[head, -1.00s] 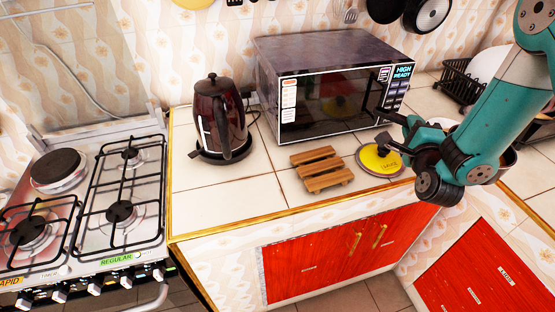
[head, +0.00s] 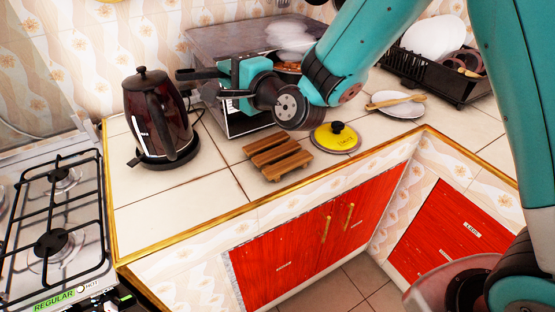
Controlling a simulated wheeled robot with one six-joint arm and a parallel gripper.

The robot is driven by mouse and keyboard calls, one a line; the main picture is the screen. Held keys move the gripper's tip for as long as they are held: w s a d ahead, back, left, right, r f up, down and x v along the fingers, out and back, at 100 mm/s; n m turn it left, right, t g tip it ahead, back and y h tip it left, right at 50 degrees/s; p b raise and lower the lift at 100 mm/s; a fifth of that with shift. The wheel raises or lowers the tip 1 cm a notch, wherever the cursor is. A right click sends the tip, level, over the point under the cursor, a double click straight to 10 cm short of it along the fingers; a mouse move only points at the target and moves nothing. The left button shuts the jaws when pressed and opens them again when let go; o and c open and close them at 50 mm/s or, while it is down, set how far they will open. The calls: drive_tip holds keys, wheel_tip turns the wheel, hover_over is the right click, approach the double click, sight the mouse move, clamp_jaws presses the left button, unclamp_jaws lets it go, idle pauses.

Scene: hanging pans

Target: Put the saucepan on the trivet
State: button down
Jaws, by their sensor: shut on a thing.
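The wooden slatted trivet (head: 277,156) lies bare on the tiled counter, in front of the microwave. My gripper (head: 196,82) is above the counter, up and left of the trivet, its dark fingers pointing left toward the kettle. It is shut on the saucepan (head: 289,67), of which only a small part with reddish-brown contents shows behind my wrist. White steam-like blur hangs over it. The grip on the handle and most of the pan are hidden. A yellow lid (head: 335,138) with a black knob lies right of the trivet.
A dark red kettle (head: 156,117) stands left of the trivet, close to my fingers. The microwave (head: 235,40) is behind my gripper. A gas stove (head: 55,215) is at left. A plate with a wooden utensil (head: 397,104) and a dish rack (head: 432,80) are at right.

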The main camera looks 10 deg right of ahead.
sight(199, 75)
drive_tip(key=s+a, duration=0.1)
drive_tip(key=a+n+g+y+b, duration=0.1)
drive_tip(key=a, duration=0.1)
drive_tip(key=s+a+n+y, duration=0.1)
drive_tip(key=shift+s+a+r, duration=0.2)
drive_tip(key=shift+s+r, duration=0.15)
drive_tip(key=shift+r, duration=0.05)
drive_tip(key=shift+f+b, duration=6.25)
drive_tip(key=shift+f, duration=3.15)
drive_tip(key=shift+f, duration=0.2)
drive_tip(key=c, duration=1.1)
unclamp_jaws()
